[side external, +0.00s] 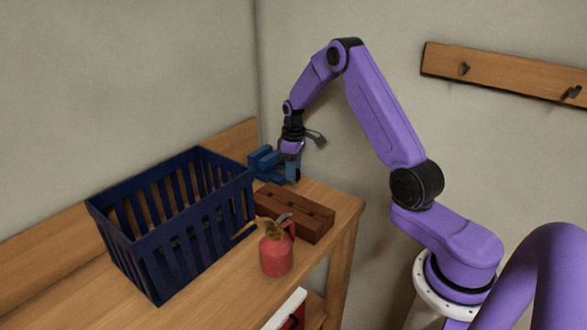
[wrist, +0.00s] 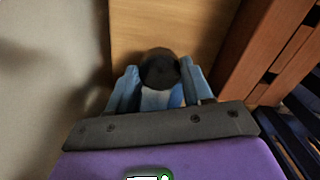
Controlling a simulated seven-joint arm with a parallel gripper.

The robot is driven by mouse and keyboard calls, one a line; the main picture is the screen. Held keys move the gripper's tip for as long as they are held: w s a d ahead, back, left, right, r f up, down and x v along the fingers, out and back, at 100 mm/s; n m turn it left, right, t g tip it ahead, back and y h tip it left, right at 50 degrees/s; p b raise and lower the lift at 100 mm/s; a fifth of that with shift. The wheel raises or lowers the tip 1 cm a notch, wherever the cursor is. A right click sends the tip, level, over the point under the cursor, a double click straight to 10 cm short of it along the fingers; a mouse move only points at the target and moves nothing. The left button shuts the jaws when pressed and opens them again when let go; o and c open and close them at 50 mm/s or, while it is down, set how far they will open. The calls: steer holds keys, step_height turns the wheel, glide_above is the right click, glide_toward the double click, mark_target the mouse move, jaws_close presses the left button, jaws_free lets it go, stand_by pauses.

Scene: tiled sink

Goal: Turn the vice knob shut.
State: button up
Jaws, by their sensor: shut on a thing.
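The blue vice (side external: 263,163) stands at the far end of the wooden bench in the side view, partly hidden by my gripper (side external: 291,155). My gripper points down at the vice's right end. In the wrist view, a dark round knob (wrist: 160,68) sits between the two light blue fingers of my gripper (wrist: 158,85), one on each side. The fingers are closed on the knob. A blue part shows below the knob between the fingers. The knob's turn angle cannot be told, and the contact is hidden in the side view.
A reddish-brown wooden block (side external: 295,211) lies just in front of the vice; it also shows in the wrist view (wrist: 268,50). A dark blue slatted basket (side external: 165,262) stands to its left. A red oil can (side external: 277,254) stands near the bench front. Walls rise behind.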

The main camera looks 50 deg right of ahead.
steer(key=m, duration=0.4)
steer(key=shift+m, duration=1.6)
steer(key=shift+r, duration=0.1)
steer(key=o, duration=1)
step_height(320, 180, up, 17)
steer(key=shift+r, duration=0.2)
